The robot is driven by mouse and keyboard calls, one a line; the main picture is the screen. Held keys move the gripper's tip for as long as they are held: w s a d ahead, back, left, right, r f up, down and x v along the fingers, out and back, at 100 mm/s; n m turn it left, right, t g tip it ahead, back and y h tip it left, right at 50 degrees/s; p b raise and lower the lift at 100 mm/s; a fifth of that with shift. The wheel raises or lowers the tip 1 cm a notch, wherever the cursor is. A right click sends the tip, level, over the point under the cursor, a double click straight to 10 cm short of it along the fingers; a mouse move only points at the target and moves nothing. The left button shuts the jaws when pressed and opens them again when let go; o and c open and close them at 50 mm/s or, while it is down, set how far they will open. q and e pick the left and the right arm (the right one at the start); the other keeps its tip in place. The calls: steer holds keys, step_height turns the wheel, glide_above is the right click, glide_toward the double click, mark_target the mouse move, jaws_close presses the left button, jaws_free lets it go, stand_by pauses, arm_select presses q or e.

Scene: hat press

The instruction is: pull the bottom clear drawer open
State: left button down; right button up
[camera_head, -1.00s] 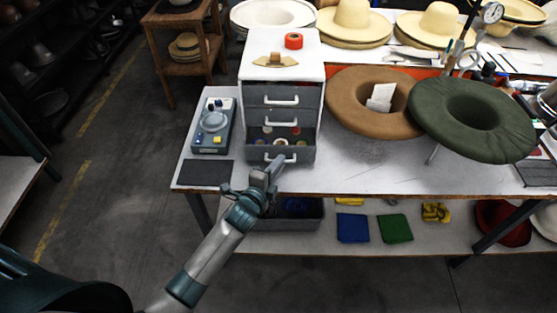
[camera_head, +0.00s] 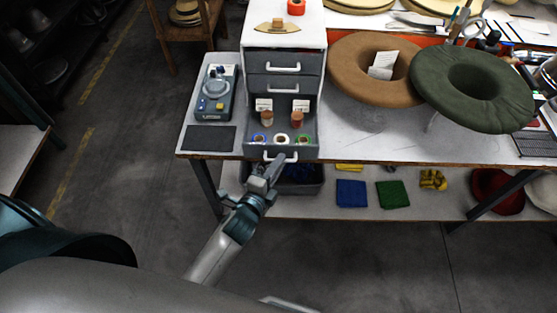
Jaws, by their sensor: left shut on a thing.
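The bottom drawer (camera_head: 312,148) of the small drawer unit (camera_head: 334,20) stands pulled out towards me, its front at the table's front edge. Inside it show spools of blue, white and green (camera_head: 282,139) and two small jars (camera_head: 297,119). The drawer front looks grey, with a white bar handle. My left gripper (camera_head: 272,168) is shut on that handle (camera_head: 289,158), reaching up from below. The two drawers above, with handles (camera_head: 284,67), are closed. My right gripper is not in view.
A grey control box (camera_head: 216,92) and a dark mat (camera_head: 209,138) lie left of the unit. Brown (camera_head: 345,72) and green (camera_head: 440,85) ring-shaped felt pieces stand to the right. A bin (camera_head: 305,188) and folded cloths (camera_head: 352,193) sit on the lower shelf.

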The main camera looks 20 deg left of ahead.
arm_select(q)
steer(key=c, duration=1.9)
jaws_free()
steer(key=shift+o, duration=0.2)
steer(key=b+v, duration=0.4)
steer(key=v, duration=1.3)
steer(key=shift+s+b, duration=0.25)
steer(key=shift+b, duration=0.1)
steer(key=shift+f, duration=0.1)
